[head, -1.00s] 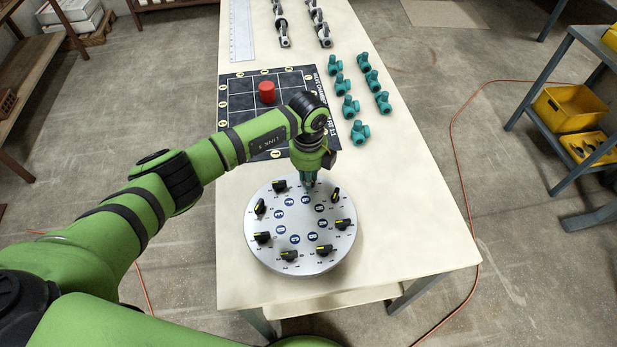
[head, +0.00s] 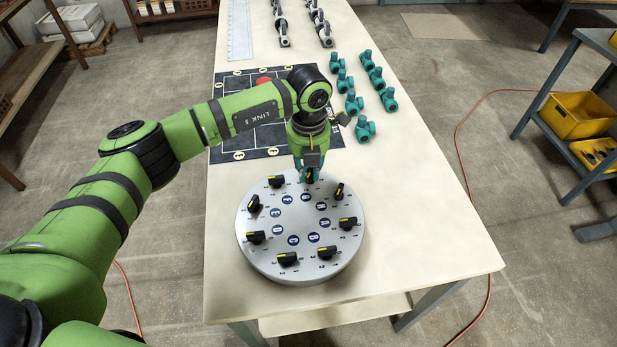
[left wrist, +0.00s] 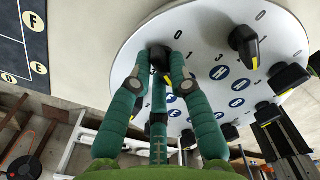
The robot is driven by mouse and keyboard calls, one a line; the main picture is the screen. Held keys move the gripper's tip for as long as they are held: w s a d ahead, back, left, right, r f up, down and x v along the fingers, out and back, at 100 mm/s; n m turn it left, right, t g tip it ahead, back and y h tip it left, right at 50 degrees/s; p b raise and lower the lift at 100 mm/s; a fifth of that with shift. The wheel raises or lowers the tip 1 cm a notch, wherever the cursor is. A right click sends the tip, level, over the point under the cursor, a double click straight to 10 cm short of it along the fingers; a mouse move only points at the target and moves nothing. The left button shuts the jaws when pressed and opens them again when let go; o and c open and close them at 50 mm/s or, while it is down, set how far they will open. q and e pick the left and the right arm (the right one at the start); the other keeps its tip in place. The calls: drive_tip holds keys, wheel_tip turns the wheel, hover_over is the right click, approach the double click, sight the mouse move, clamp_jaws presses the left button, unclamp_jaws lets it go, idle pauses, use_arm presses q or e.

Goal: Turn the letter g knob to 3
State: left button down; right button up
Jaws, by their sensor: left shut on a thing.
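A round grey dial plate (head: 258,262) lies on the table with a ring of black knobs, each with a yellow mark, around blue letter badges. My left gripper (head: 308,176) is at the plate's far edge, shut on a black knob (left wrist: 158,57). In the left wrist view its teal fingers (left wrist: 157,66) sit on both sides of this knob and hide much of it. A blue badge (left wrist: 172,98) beside the held knob is partly hidden, and I cannot read its letter or the knob's setting. My right gripper is not in view.
Neighbouring knobs stand close on both sides, one at the left (head: 276,181) and one at the right (head: 339,191). Behind are a dark grid mat (head: 228,130), a red cylinder (head: 264,81) and several teal valves (head: 364,129). The table's front is clear.

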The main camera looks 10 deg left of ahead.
sight(310, 171)
use_arm(q)
drive_tip(key=m+b, duration=0.6)
drive_tip(key=shift+w+f+m, duration=0.15)
drive_tip(key=shift+m, duration=0.15)
drive_tip(key=m+b, duration=0.2)
drive_tip(key=m, duration=0.1)
drive_tip(key=shift+d, duration=0.1)
drive_tip(key=shift+r+m+b, duration=0.2)
drive_tip(key=shift+m+b, duration=0.55)
drive_tip(key=shift+m, duration=0.05)
drive_tip(key=c, duration=1.1)
unclamp_jaws()
drive_tip(key=shift+d, duration=0.1)
drive_tip(key=shift+c, duration=0.2)
wheel_tip(310, 171, up, 12)
